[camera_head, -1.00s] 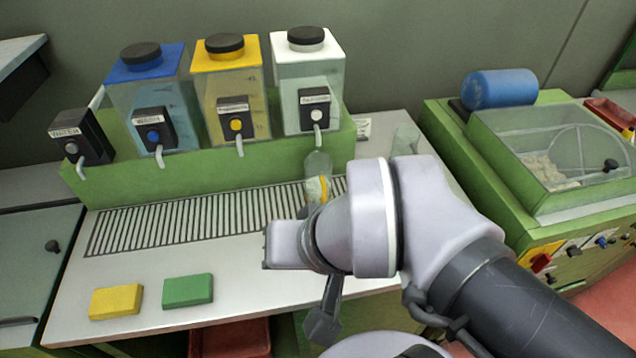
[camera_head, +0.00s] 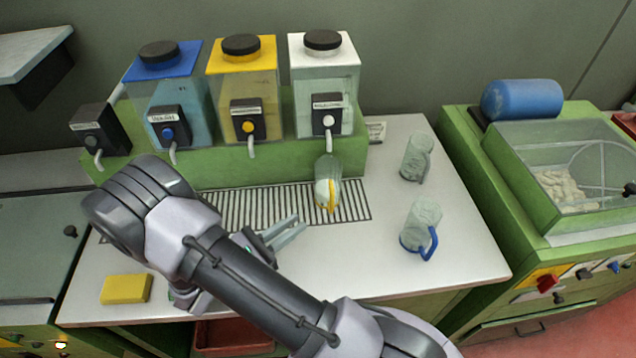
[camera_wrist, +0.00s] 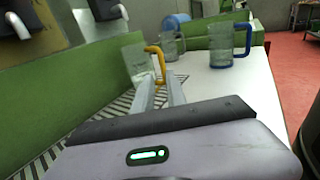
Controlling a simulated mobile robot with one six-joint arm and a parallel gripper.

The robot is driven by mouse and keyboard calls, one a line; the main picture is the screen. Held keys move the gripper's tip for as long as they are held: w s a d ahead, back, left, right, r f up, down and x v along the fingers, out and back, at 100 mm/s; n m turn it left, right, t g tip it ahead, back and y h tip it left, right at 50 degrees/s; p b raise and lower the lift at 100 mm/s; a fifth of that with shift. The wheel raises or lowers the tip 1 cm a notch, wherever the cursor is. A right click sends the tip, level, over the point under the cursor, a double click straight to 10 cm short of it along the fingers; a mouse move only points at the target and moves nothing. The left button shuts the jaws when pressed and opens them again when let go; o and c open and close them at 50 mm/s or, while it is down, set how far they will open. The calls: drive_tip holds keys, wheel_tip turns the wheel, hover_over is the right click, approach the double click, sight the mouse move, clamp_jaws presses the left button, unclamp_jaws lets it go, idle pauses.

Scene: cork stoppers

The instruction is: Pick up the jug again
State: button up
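A clear jug with a yellow handle (camera_head: 327,170) stands on the slatted drip grille below the white-lidded dispenser's tap. Its handle faces the front. In the wrist view this jug (camera_wrist: 136,64) appears just beyond my fingertips, its yellow handle lying in line with them. My gripper (camera_head: 300,226) is in front and to the left of the jug, its fingers pointing toward it. The fingers (camera_wrist: 161,88) are apart with nothing between them. A blue-handled jug (camera_head: 421,222) and a grey-handled jug (camera_head: 415,157) stand empty-looking on the counter at the right.
Blue, yellow and white-lidded dispensers (camera_head: 242,85) stand on a green ledge (camera_head: 215,166) behind the grille. A yellow block (camera_head: 126,289) lies at the front left. My arm covers most of the green block. The counter (camera_head: 465,250) is clear around the right-hand jugs.

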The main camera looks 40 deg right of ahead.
drive_tip(key=d+b, duration=0.2)
drive_tip(key=d, duration=0.7)
drive_tip(key=shift+d+f, duration=0.1)
drive_tip(key=shift+d, duration=0.2)
drive_tip(key=d, duration=0.1)
drive_tip(key=d+b, duration=0.1)
drive_tip(key=d, duration=0.1)
drive_tip(key=d+b, duration=0.1)
drive_tip(key=d, duration=0.1)
drive_tip(key=shift+d+r, duration=0.1)
drive_tip(key=shift+r, duration=0.15)
drive_tip(key=shift+w+d, duration=0.1)
drive_tip(key=shift+d, duration=0.1)
drive_tip(key=shift+r, duration=0.15)
clamp_jaws()
